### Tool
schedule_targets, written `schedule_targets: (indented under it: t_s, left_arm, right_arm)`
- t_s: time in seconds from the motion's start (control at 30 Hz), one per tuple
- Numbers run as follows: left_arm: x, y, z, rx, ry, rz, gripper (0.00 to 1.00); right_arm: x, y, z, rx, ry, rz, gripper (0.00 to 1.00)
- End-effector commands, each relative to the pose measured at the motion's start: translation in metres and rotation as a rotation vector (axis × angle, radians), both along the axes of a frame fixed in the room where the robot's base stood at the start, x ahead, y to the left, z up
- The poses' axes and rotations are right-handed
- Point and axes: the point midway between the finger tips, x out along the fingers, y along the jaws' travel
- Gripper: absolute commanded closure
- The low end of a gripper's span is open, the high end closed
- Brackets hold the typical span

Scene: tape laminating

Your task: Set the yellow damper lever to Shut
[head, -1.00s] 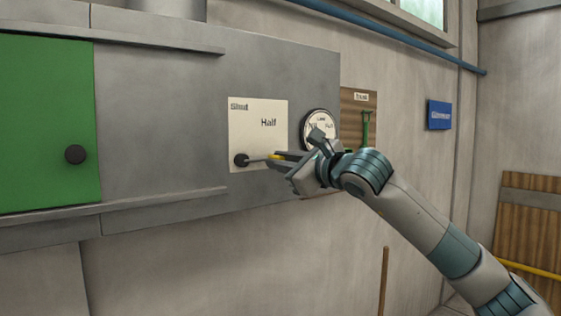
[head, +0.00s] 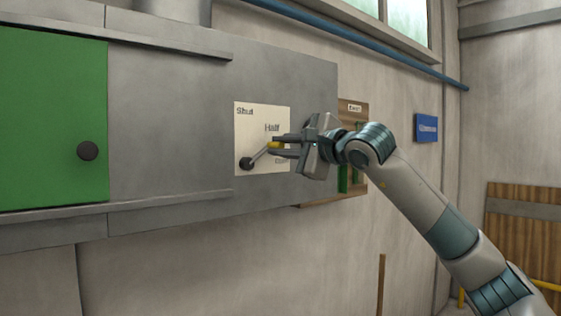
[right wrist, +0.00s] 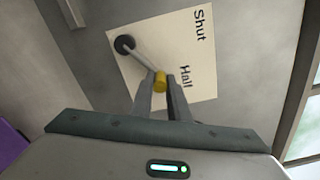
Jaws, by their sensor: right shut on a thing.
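The damper lever is a thin grey rod (head: 260,154) on a black pivot (head: 246,163), with a yellow knob (head: 274,145) at its free end. It sits on a cream plate (head: 252,122) marked "Shut" at the top left and "Half" at the upper right; a lower-right word is partly hidden. The lever points up and right, somewhat below "Half". My right gripper (head: 283,146) is shut on the yellow knob, coming from the right. In the right wrist view the knob (right wrist: 160,81) lies between the fingertips. My left gripper is not in view.
A green panel with a black knob (head: 88,150) is at the left. A ledge (head: 150,208) runs below the plate on the grey housing. A brown board (head: 352,122) hangs behind my right gripper, and a blue sign (head: 426,128) is farther right.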

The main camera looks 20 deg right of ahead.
Motion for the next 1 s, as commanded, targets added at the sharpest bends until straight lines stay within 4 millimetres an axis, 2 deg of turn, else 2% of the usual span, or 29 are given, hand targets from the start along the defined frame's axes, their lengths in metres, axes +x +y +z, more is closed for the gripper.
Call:
schedule_targets:
  t_s: [0.27, 0.7, 1.0]
  left_arm:
    - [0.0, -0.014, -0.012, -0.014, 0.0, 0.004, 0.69]
    - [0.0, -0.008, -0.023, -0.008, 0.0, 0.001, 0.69]
    - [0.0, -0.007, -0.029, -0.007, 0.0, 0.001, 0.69]
  right_arm:
    - [-0.005, 0.014, 0.015, -0.246, -0.092, 0.002, 1.0]
    - [-0.014, 0.039, 0.03, -0.638, -0.233, 0.002, 1.0]
    - [-0.019, 0.054, 0.032, -0.844, -0.306, 0.004, 1.0]
